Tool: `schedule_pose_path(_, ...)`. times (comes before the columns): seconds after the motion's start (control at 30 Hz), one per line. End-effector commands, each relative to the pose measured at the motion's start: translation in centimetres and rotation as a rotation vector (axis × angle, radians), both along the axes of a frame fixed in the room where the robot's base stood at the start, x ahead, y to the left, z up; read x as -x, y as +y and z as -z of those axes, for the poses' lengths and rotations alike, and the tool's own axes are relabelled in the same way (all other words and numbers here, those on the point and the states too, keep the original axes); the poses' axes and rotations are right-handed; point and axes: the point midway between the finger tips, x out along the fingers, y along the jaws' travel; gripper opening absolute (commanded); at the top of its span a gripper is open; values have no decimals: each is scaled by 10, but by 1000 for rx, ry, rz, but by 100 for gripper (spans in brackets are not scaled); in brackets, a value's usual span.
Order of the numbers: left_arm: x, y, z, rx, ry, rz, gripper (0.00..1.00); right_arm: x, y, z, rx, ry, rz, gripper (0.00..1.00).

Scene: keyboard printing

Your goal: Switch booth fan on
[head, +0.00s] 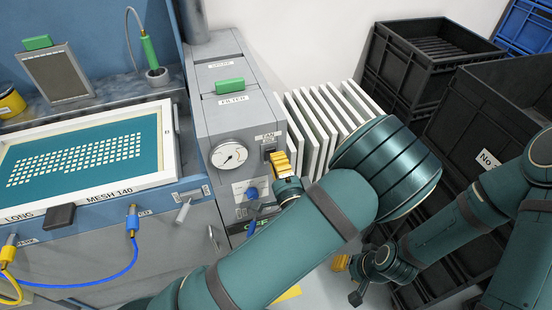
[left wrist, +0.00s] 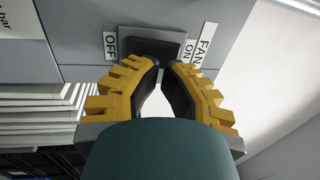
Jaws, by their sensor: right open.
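The fan switch is a dark rocker (head: 269,151) under a FAN label on the grey booth unit. In the left wrist view the dark switch plate (left wrist: 150,46) sits between the OFF and ON labels. My left gripper (head: 280,164), with yellow fingers, is at the switch. In the left wrist view its fingertips (left wrist: 161,64) are almost together and overlap the plate's lower edge. Contact and the rocker's position cannot be told. My right gripper (head: 347,280) is open and low, partly hidden behind my left arm, away from the switch.
White panels (head: 335,115) stand in a rack to the right. Black crates (head: 425,62) are stacked beyond. A screen frame (head: 174,135) lies on the left bench.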

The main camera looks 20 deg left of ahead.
Motion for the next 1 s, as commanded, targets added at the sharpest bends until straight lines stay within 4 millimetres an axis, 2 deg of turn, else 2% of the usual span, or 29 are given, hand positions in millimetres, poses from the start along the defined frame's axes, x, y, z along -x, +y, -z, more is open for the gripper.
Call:
schedule_pose_path(0.2, -8, 6, -2, 0, 1, 0, 0, 0, 0, 1, 0, -1, 0, 42)
schedule_pose_path(0.57, -9, 6, -3, 4, 5, -1, 0, 0, 0, -1, 0, -1, 0, 42)
schedule_pose_path(1.0, -18, 12, -13, 118, 172, -2, 0, 6, 1, -54, -3, 15, -2, 42)
